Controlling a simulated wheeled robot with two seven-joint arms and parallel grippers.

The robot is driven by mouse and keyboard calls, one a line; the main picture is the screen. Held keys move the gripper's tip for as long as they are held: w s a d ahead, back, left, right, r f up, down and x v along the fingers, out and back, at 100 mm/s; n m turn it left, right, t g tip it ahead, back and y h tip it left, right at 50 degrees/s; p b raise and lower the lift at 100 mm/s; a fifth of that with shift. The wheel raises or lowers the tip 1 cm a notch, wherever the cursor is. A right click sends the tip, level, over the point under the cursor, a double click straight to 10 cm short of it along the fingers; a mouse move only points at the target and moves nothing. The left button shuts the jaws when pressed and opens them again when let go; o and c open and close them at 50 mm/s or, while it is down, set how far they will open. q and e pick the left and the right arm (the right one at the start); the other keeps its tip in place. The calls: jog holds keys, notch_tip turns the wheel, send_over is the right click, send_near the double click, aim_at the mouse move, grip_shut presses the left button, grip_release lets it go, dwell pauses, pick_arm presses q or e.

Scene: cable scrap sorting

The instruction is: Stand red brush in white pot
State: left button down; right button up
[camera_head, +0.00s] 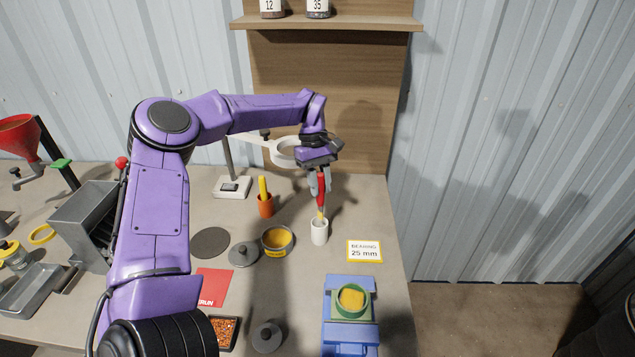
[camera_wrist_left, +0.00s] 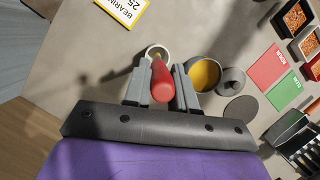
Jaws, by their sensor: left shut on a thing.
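The red brush (camera_head: 321,194) is upright in my left gripper (camera_head: 320,184), which is shut on its red handle. Its yellowish lower end is at the mouth of the white pot (camera_head: 319,233); I cannot tell how far inside it is. In the left wrist view the red handle (camera_wrist_left: 162,82) is between the two grey fingers of the left gripper (camera_wrist_left: 162,88). The white pot's rim (camera_wrist_left: 157,50) shows just beyond the handle. My right gripper is not in view.
A bowl of yellow material (camera_head: 277,240), a grey lid (camera_head: 243,254) and a blue fixture (camera_head: 350,325) are nearby. A yellow-edged "BEARING 25 mm" card (camera_head: 364,251) lies to the right.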

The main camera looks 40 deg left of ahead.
aim_at(319, 204)
pick_arm(q)
jog(key=shift+w+f+b, duration=0.2)
jog(key=shift+w+f, duration=0.05)
jog(key=shift+f, duration=0.25)
jog(key=shift+w+f+b, duration=0.15)
jog(key=shift+w+f, duration=0.05)
jog(key=shift+f, duration=0.25)
jog(key=shift+f+b, duration=0.35)
jog(key=shift+b, duration=0.05)
jog(key=shift+s+f+b, duration=0.4)
jog(key=shift+s+b, duration=0.35)
jog(key=shift+b, duration=0.05)
jog(key=shift+f+b, duration=0.35)
jog(key=shift+w+f+b, duration=0.2)
jog(key=shift+f+b, duration=0.15)
jog(key=shift+f, duration=0.3)
jog(key=shift+w+f+b, duration=0.15)
jog(key=shift+f+b, duration=0.2)
jog(key=shift+f, duration=0.25)
jog(key=shift+s+a+f, duration=0.1)
jog(key=shift+s+f, duration=0.05)
jog(key=shift+f, duration=0.1)
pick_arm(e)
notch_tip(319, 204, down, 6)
